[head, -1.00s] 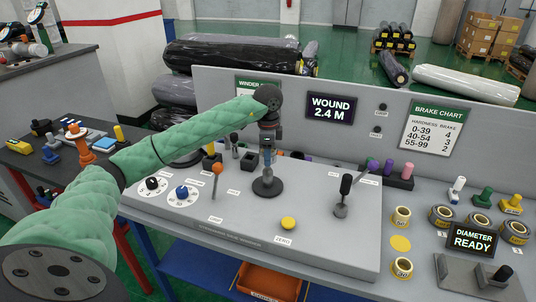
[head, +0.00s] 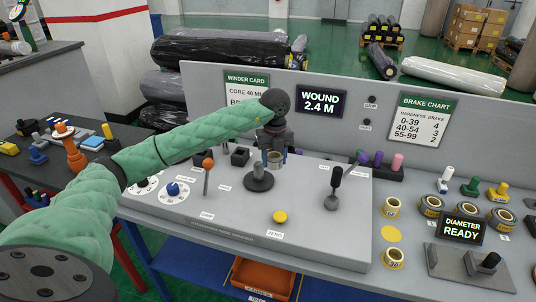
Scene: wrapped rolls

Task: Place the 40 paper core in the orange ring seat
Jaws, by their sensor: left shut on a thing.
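My left gripper (head: 274,163) is shut on a small tan paper core (head: 278,157), held upright above the grey console. It hangs just behind and to the right of the top of a black round base (head: 258,182); I cannot tell how far above. The number on the held core is not readable. A flat yellow-orange disc (head: 391,233) lies bare on the bench at the right, between two other yellow-labelled cores, one behind (head: 392,207) and one in front (head: 393,258). No other orange ring seat is clear to me. My right gripper is not in view.
The console carries an orange-knobbed lever (head: 208,164), a black lever (head: 334,188) and a yellow button (head: 280,216). A back panel stands behind, with a winder card (head: 246,88) reading core 40 mm. A "Diameter ready" display (head: 461,228) and several labelled rolls stand right of the disc.

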